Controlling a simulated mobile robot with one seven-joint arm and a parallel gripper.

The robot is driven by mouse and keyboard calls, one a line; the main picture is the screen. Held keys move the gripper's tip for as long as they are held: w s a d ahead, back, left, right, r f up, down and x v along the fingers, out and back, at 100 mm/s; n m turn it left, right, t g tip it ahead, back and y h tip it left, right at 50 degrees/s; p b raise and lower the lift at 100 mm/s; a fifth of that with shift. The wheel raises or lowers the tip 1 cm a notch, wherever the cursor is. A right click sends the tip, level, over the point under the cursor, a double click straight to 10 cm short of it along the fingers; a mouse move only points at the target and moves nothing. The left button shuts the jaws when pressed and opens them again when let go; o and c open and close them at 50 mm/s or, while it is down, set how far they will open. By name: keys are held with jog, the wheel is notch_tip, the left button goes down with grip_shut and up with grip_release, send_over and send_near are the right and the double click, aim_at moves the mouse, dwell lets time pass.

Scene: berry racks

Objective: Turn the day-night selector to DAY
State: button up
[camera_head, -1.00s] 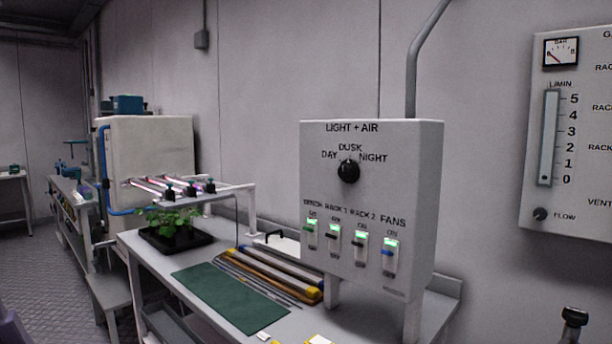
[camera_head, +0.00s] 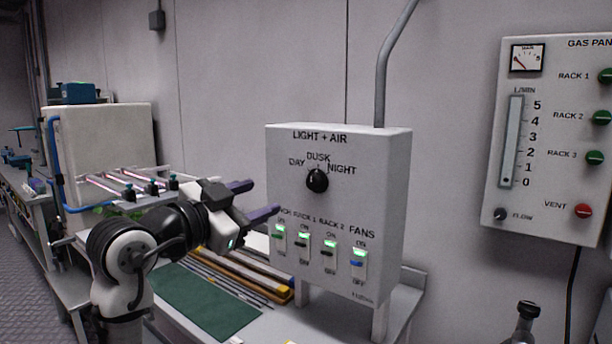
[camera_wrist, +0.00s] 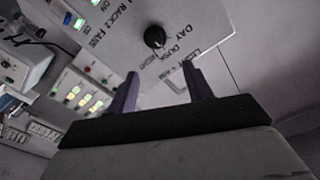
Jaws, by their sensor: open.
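The day-night selector (camera_head: 317,181) is a round black knob on the white LIGHT + AIR box (camera_head: 390,190), with DAY at its left, DUSK above and NIGHT at its right. Its pointer looks turned up toward DUSK, though it is small to read. My gripper (camera_head: 262,200) is open and empty, left of the knob and a little lower, apart from it. In the wrist view the knob (camera_wrist: 155,37) shows ahead of and between the two spread fingers (camera_wrist: 162,84), with the lettering tilted.
Below the knob, several lit rocker switches (camera_head: 303,245) sit close under my fingers. A gas panel (camera_head: 545,215) hangs at the right. The bench holds a green mat (camera_head: 205,303) and long rods (camera_head: 250,268). The wall between box and gas panel is clear.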

aim_at(311, 183)
jog(key=p+x, duration=0.1)
jog(key=x, duration=0.3)
jog(key=p+x, duration=0.1)
jog(key=x, duration=0.3)
jog(key=p+x, duration=0.2)
jog(key=x, duration=0.2)
jog(key=shift+w+d+f, duration=0.1)
jog(key=shift+d+f, duration=0.15)
jog(key=shift+d, duration=0.25)
jog(key=shift+w+d+f, duration=0.1)
jog(key=shift+w+d, duration=0.3)
jog(key=shift+w, duration=0.1)
jog(key=shift+c, duration=0.3)
jog(key=c, duration=0.9)
